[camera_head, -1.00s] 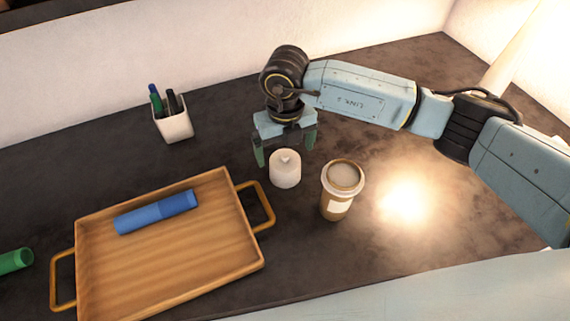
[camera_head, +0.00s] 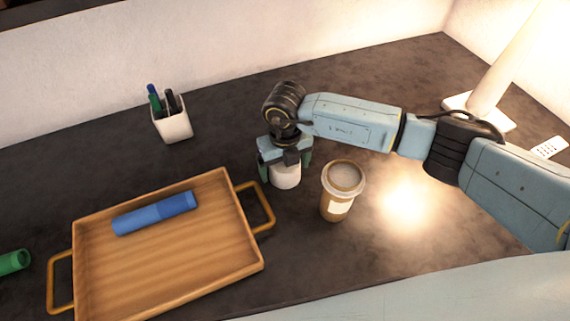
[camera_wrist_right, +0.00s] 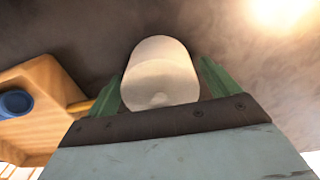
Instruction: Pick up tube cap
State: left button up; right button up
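A white, candle-like cylinder (camera_head: 286,178) stands upright on the dark table, its top partly hidden by my right gripper (camera_head: 285,170). That gripper points down over the cylinder, open, with one green finger on each side. In the right wrist view the cylinder (camera_wrist_right: 160,75) sits between the spread fingers (camera_wrist_right: 160,86), with narrow gaps and no clear grip. A blue tube (camera_head: 150,214) lies on the wooden tray; its right end is darker, perhaps a cap. A green tube-like piece (camera_head: 12,262) is cut off at the left edge. I cannot tell which piece is the tube cap. My left gripper is out of view.
A lidded coffee cup (camera_head: 336,206) stands close to the right of the gripper. The wooden tray (camera_head: 200,262) with side handles is to the left. A pen holder (camera_head: 173,125) stands behind. A lamp (camera_head: 490,95) and a white keypad-like object (camera_head: 549,148) are at right.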

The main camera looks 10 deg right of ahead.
jog(key=c, duration=0.8)
notch_tip(320, 180, up, 10)
jog(key=shift+r+p, duration=0.1)
jog(key=shift+p, duration=0.25)
